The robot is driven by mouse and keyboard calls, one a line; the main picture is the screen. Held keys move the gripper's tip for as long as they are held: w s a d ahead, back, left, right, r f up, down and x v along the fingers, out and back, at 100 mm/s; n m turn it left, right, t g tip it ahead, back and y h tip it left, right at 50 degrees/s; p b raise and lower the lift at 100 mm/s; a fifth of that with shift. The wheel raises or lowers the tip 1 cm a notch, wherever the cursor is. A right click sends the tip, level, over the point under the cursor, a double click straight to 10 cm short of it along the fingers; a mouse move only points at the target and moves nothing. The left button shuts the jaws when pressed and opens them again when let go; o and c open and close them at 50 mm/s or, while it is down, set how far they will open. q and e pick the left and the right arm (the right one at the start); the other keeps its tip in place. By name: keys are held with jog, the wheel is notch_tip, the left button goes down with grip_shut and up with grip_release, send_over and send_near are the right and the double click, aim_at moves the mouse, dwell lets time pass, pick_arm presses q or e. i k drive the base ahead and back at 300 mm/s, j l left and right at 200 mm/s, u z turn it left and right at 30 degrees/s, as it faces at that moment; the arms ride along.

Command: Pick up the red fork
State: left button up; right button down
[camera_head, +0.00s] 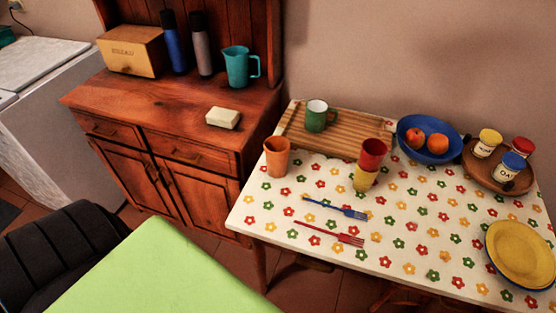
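The red fork (330,233) lies flat on the flowered table (262,230), near its front left edge. Its handle points left and its tines point right. A blue fork (336,208) lies just behind it, roughly parallel and apart from it. Neither of my grippers shows in the head view.
An orange cup (277,157), a red cup (372,153) over a yellow cup (365,178), and a wooden board (345,138) with a green mug (317,116) stand behind the forks. Yellow plates (521,254) lie at right. A green surface (160,275) is in the foreground.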

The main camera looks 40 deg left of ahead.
aim_at(343, 237)
jog(key=i+l+u, duration=0.15)
jog(key=l+u, duration=0.25)
jog(key=i+l+u, duration=0.1)
jog(key=l+u, duration=0.3)
jog(key=i+l+u, duration=0.1)
jog(key=l+u, duration=0.15)
jog(key=u, duration=0.15)
